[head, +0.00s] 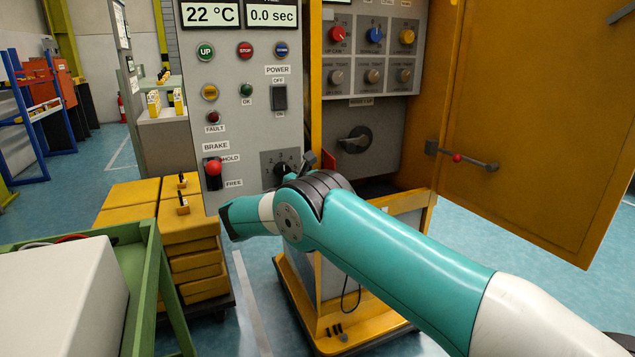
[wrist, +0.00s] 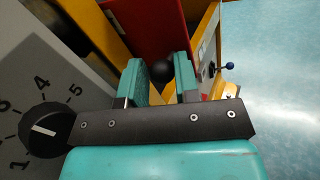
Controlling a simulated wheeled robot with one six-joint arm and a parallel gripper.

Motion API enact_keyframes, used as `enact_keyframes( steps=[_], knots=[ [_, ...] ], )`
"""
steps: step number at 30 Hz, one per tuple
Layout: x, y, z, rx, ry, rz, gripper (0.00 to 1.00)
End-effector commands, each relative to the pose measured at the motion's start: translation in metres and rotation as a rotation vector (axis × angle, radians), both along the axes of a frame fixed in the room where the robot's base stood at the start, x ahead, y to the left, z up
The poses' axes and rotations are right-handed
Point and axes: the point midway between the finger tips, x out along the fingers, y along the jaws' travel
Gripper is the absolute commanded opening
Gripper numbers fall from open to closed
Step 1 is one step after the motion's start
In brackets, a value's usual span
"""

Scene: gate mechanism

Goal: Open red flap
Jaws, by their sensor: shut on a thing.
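The red flap (wrist: 155,22) fills the upper middle of the wrist view, with a black ball knob (wrist: 159,70) in front of its lower edge. My gripper (wrist: 160,78) has its two teal fingers on either side of this knob and is shut on it. In the head view only a narrow strip of the red flap (head: 329,160) shows, beside the grey control panel. My own arm hides the fingers and the knob there. I cannot tell how far the flap is turned.
A numbered rotary dial (wrist: 44,131) on the grey panel (head: 240,110) is close left of my gripper. A yellow cabinet door (head: 535,120) stands open on the right. Yellow boxes (head: 190,235) and a green-framed cart (head: 145,290) stand left. Blue floor lies free at right.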

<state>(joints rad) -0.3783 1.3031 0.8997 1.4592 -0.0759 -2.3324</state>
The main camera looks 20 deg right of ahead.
Motion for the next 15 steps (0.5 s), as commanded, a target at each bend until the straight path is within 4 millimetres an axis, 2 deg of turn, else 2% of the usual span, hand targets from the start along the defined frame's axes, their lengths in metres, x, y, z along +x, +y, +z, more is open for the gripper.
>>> enact_keyframes(
  steps=[1,3,4,6,15],
  knots=[
    [0.0082,0.0088,0.0091,0.005,-0.024,0.04,0.0],
    [0.0082,0.01,0.0091,0.005,-0.024,0.041,0.0],
    [0.0083,0.0107,0.009,0.005,-0.024,0.042,0.34],
    [0.0084,0.0114,0.0089,0.005,-0.025,0.043,0.5],
    [0.0072,0.0098,0.0082,0.003,-0.02,0.039,0.5]
  ],
)
